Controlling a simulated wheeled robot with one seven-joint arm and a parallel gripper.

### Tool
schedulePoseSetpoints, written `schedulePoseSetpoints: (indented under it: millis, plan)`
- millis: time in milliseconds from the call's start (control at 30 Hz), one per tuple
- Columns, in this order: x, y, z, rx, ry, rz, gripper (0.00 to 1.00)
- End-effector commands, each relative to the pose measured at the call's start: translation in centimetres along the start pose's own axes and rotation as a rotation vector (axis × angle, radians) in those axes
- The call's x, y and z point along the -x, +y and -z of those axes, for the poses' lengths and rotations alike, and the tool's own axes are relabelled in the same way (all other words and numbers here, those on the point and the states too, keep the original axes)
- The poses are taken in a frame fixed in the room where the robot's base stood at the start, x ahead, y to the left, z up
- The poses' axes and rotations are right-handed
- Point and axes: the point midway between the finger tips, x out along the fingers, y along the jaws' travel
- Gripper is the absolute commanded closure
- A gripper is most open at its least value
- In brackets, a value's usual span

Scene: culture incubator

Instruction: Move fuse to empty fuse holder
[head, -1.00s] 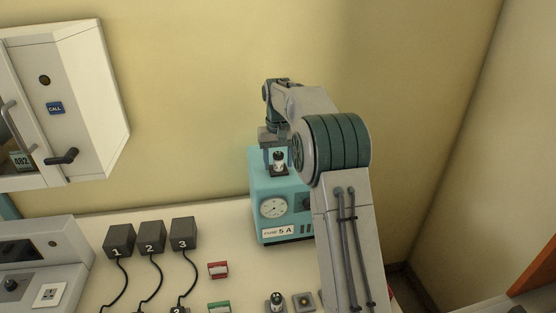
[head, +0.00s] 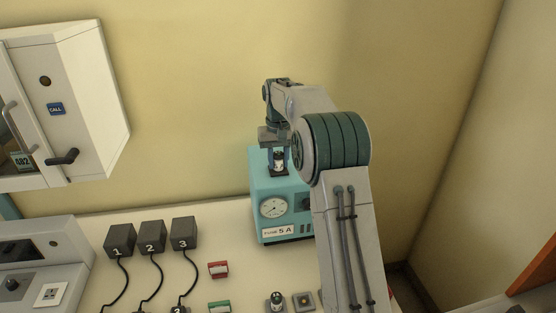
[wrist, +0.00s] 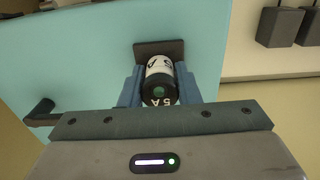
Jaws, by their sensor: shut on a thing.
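The fuse (wrist: 161,81) is a white and black cylinder with "5 A" lettering and a green spot on its end, seen in the wrist view. It stands at a dark square holder (wrist: 174,48) on the top of a teal box (head: 262,183). My gripper (head: 279,163) points down over the box and is shut on the fuse, with a blue finger on each side of it in the wrist view (wrist: 160,90). The fuse also shows between the fingers in the head view (head: 279,161). I cannot tell whether its base is fully seated in the holder.
The box has a dial (head: 273,208) and a "FUSE 5 A" label (head: 278,232). On the bench are another fuse-like cylinder (head: 276,301), a dark square holder (head: 303,301), a red item (head: 218,270), a green item (head: 219,307) and numbered black blocks (head: 151,235). A white cabinet (head: 88,100) hangs at the left.

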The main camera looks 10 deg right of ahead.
Motion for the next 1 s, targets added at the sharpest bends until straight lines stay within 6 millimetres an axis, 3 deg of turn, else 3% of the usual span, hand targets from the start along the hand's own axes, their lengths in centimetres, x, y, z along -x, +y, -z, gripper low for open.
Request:
schedulePoseSetpoints:
  millis: [1000]
  plan:
    - [4.2,0.0,0.0,0.0,0.002,0.0,1.0]
